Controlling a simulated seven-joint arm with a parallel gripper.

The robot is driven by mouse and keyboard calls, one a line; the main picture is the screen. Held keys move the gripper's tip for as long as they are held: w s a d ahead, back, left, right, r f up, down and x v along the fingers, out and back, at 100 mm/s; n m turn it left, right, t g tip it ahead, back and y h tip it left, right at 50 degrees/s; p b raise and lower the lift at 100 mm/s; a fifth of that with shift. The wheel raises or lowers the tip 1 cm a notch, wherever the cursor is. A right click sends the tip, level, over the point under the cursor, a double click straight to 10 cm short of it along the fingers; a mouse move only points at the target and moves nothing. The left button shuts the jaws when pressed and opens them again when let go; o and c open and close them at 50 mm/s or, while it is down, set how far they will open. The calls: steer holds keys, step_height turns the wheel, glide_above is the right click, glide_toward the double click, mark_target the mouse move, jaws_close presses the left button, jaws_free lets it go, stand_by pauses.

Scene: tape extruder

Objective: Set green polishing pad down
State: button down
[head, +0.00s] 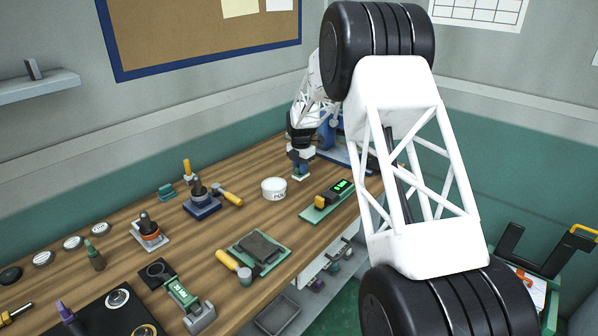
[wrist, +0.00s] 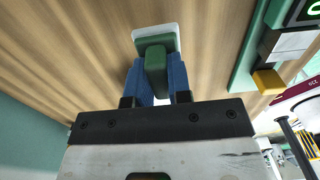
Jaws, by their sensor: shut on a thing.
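My gripper (wrist: 157,78) is shut on the green polishing pad (wrist: 155,58), with a blue finger on each side of its narrow green grip. A wider green block and a white layer show at the far end of the pad in the wrist view. In the head view my gripper (head: 300,161) is at the back of the wooden bench, with the pad (head: 301,176) under it, white side down. The pad is at or just above the bench top; I cannot tell whether it touches.
A round white tin (head: 274,189) stands left of the pad on the bench (head: 232,225). A green gauge with a lit display (head: 330,200) lies in front, to the right. Blue equipment (head: 335,135) stands behind. Bare wood surrounds the pad.

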steer(key=shift+w+a+f, duration=0.15)
steer(key=shift+w, duration=1.8)
steer(key=shift+f, duration=0.1)
steer(key=shift+f, duration=1.65)
steer(key=shift+f, duration=0.15)
steer(key=c, duration=1.1)
jaws_free()
steer(key=shift+o, duration=0.2)
step_height(320, 180, up, 12)
